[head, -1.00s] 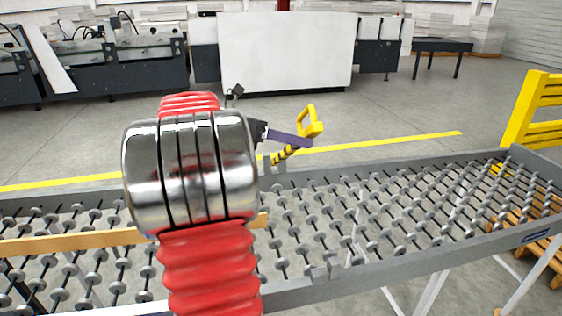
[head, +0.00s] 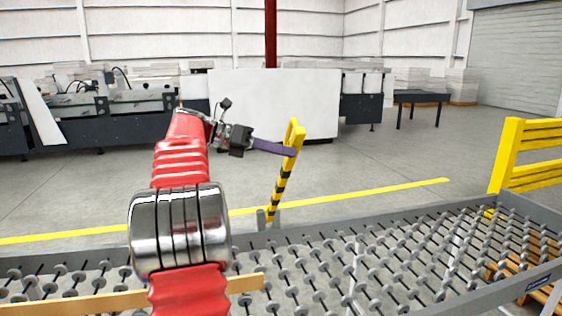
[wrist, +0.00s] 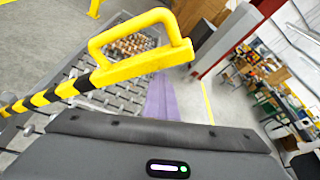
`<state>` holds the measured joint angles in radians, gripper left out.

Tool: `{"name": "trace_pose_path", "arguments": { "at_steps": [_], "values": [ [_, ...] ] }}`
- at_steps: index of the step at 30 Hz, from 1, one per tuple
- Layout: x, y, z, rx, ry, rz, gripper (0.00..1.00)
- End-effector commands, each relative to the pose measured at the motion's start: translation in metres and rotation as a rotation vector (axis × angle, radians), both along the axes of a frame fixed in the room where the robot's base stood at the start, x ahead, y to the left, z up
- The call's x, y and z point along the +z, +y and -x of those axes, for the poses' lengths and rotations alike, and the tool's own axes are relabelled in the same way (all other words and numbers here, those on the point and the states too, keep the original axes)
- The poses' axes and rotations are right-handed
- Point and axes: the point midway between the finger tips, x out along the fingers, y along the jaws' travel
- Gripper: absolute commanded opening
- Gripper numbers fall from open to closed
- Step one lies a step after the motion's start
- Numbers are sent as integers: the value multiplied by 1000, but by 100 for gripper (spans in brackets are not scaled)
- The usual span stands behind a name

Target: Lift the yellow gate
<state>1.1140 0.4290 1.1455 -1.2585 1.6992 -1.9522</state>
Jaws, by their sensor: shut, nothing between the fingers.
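The yellow gate (head: 283,172) is a bar with black bands and a loop handle at its top end. In the head view it stands steeply raised from the far rail of the roller conveyor. My gripper (head: 292,151) has long purple fingers that are shut, with their tips at the gate just below the handle. In the wrist view the gate (wrist: 100,75) crosses in front of the purple fingers (wrist: 160,98), its handle at the upper middle. The exact contact between fingertips and bar is hidden there.
The roller conveyor (head: 385,222) fills the foreground, with a wooden strip (head: 80,301) across its left part. A yellow guard rail (head: 530,150) stands at the right. Grey machines and a white panel (head: 262,100) are at the back; the floor between is clear.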

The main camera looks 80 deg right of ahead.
Motion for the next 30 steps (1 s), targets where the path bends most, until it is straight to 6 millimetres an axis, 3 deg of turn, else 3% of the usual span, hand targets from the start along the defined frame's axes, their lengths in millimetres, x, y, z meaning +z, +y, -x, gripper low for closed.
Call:
{"name": "trace_pose_path", "arguments": {
  "at_steps": [20,30],
  "values": [
    [7,-7,2,-3,2,2,0],
    [0,1,3,1,2,0,0]
  ]
}}
